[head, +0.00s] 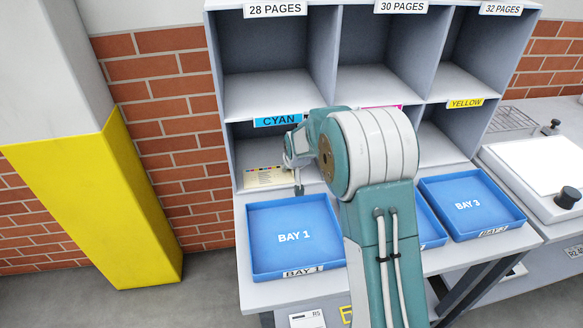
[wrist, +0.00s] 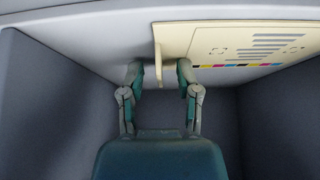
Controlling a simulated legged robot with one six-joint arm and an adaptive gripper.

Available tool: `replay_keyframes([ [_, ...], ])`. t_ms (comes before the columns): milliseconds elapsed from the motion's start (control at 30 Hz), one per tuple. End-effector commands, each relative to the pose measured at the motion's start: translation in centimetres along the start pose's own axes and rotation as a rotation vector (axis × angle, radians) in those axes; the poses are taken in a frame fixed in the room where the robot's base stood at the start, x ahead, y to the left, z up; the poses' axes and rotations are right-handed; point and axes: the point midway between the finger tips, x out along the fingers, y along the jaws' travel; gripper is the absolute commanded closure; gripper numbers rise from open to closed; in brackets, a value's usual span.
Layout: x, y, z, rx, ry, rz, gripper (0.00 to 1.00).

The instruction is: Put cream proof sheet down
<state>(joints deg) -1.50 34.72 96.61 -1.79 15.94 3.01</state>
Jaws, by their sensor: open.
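The cream proof sheet (head: 265,178) lies on the floor of the lower-left cubby, under the CYAN label (head: 277,121). In the wrist view the sheet (wrist: 235,44) shows grey printed bars and a strip of colour patches. A cream upright tab (wrist: 158,54) stands at its edge. My gripper (wrist: 159,76) is open, with one finger on each side of the tab and a gap to each. In the head view my gripper (head: 297,178) reaches into the front of the CYAN cubby, at the sheet's right end, and my arm hides part of the rack.
Blue trays BAY 1 (head: 266,264) and BAY 3 (head: 493,225) stand on the counter before the rack; another is mostly hidden behind my arm. Cubby walls (wrist: 32,110) close in at both sides. A white-topped device (head: 540,165) stands at the right.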

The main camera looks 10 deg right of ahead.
Motion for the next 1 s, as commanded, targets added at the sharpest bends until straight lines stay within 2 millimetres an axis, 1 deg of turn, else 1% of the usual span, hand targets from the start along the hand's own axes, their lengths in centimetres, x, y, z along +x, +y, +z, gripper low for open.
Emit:
replay_keyframes([
  [67, -0.2, 0.0, -0.1, 0.000, 0.001, 0.000, 0.57],
  [167, -1.0, 0.0, -0.1, 0.000, 0.002, 0.000, 0.57],
  [267, -2.6, 0.0, -0.1, 0.000, 0.003, 0.000, 0.57],
  [600, -9.0, 0.0, -0.1, 0.000, 0.004, 0.000, 0.57],
  [700, -10.5, 0.0, -0.1, 0.000, 0.003, 0.000, 0.57],
  [800, -11.5, 0.0, -0.1, 0.000, 0.002, 0.000, 0.57],
  [933, -12.2, 0.0, 0.0, 0.000, -0.001, 0.000, 0.57],
  [1000, -13.1, 0.1, 0.1, 0.001, 0.001, 0.000, 0.57],
])
